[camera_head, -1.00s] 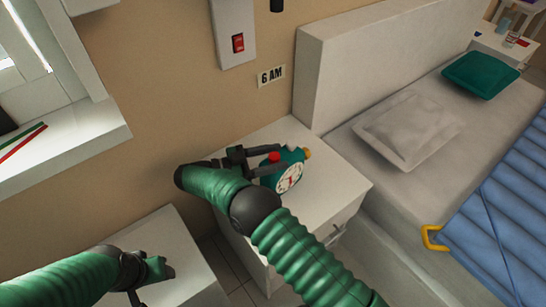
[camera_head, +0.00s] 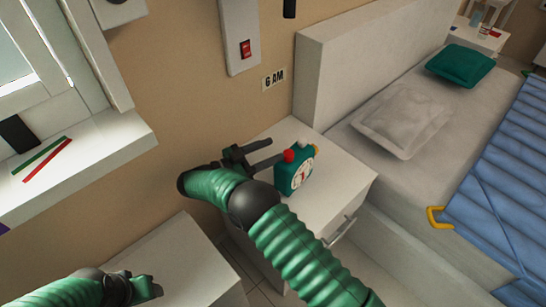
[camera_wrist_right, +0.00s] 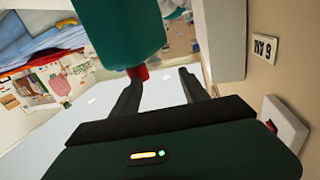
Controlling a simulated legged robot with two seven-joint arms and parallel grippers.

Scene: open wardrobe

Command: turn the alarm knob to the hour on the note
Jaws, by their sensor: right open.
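A teal alarm clock (camera_head: 297,178) with a white dial and red hand stands on the white nightstand (camera_head: 345,185). A red knob (camera_head: 289,155) is on its side, with white and yellow knobs nearby. My right gripper (camera_head: 275,150) is open beside the red knob. In the right wrist view, the red knob (camera_wrist_right: 138,73) is close to the left fingertip of the open gripper (camera_wrist_right: 160,77); contact is unclear. The note (camera_head: 274,79) on the wall reads "6 AM". My left gripper (camera_head: 145,288) is at the lower left, its jaws unclear. The exact dial reading is too small to tell.
A bed with a grey pillow (camera_head: 403,118) and blue quilt (camera_head: 505,165) is at the right. A red switch (camera_head: 245,49) is on the wall above. A white surface (camera_head: 185,262) is at the lower left, a window sill (camera_head: 95,150) above it.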

